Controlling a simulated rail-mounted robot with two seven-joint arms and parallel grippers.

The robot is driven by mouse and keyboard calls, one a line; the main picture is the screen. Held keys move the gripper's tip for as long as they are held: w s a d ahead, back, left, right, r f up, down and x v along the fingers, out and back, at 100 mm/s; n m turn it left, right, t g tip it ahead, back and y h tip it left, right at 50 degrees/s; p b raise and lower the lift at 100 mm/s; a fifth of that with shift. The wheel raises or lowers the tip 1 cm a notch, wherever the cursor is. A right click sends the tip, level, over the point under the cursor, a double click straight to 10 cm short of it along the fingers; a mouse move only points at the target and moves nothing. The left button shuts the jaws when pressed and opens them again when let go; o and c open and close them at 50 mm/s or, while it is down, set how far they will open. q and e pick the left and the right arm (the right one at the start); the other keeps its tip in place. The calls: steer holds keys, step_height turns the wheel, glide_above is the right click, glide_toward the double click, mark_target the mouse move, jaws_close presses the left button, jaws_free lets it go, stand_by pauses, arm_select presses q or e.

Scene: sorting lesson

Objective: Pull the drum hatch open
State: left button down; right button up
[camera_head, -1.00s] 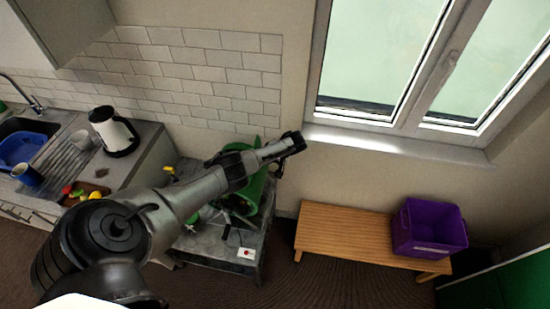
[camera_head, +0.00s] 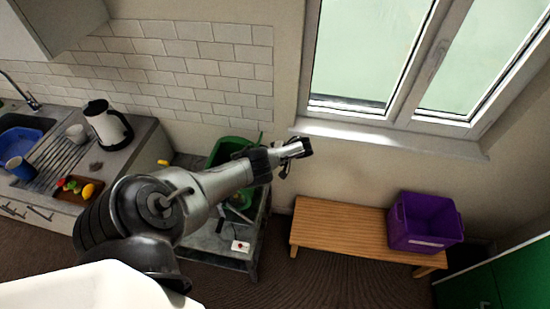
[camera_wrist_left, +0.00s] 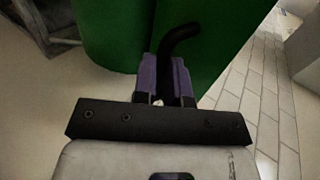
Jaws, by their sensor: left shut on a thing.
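The green drum (camera_head: 226,148) stands on a grey stand, partly hidden behind my left arm in the head view. My left gripper (camera_head: 300,148) is at the end of that arm, to the right of the drum. In the left wrist view, green surfaces (camera_wrist_left: 115,30) fill the top middle, with a vertical edge between two parts. A black bent handle (camera_wrist_left: 181,36) rises there between the purple fingers of my left gripper (camera_wrist_left: 167,82), which is shut on it. How far the hatch stands open cannot be told. My right gripper is not in view.
The grey stand (camera_head: 215,240) carries a small white box with a red button (camera_head: 240,246). A wooden bench (camera_head: 335,224) with a purple crate (camera_head: 425,222) stands to the right. A counter with a kettle (camera_head: 107,125) and a sink is at the left. A window is above the bench.

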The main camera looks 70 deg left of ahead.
arm_select(q)
steer(key=shift+d+f, duration=0.1)
steer(key=shift+f, duration=0.35)
steer(key=c, duration=1.6)
jaws_free()
steer(key=shift+c, duration=0.2)
steer(key=o, duration=0.3)
steer(key=shift+s, duration=0.25)
steer(key=shift+o, duration=0.8)
steer(key=shift+w, duration=0.1)
steer(key=shift+w+r, duration=0.1)
steer(key=shift+r, duration=0.05)
steer(key=v, duration=1.3)
steer(key=shift+w+d+r+b, duration=0.15)
steer(key=shift+w+b, duration=0.2)
